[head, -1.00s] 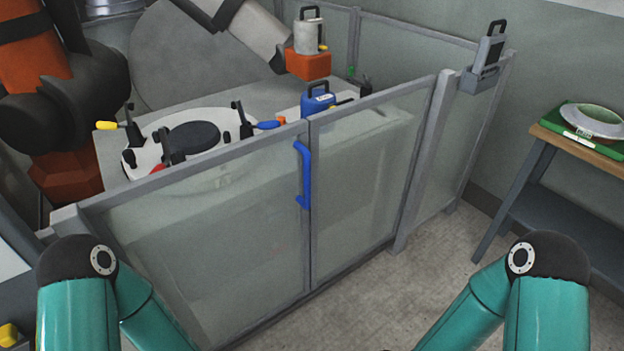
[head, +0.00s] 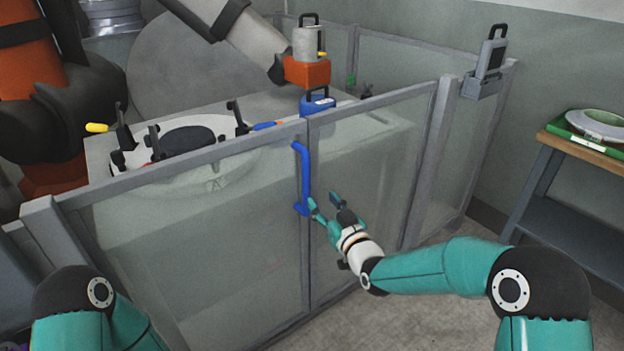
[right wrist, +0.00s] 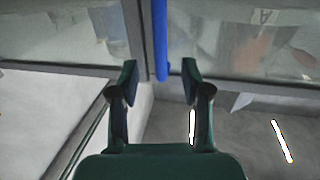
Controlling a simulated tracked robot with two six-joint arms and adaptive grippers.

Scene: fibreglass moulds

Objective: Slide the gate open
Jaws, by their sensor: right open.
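The gate is part of a fence of clear panels in grey frames (head: 370,105). Its blue upright handle (head: 303,178) sits at the seam between two front panels. My right gripper (head: 324,203) is open and empty, close to the handle's lower end. In the right wrist view, the lower part of the handle (right wrist: 161,40) appears between the two spread fingers of the right gripper (right wrist: 159,76). Neither finger is seen closed on it, and contact cannot be told. My left arm shows at the lower left, but its gripper is out of view.
Behind the fence are a bench with a white mould (head: 205,165), clamps, and an orange and grey robot arm (head: 240,35). A control pendant (head: 490,52) hangs on the right corner post. A side table (head: 572,150) with a green tray stands at right. Floor before the fence is clear.

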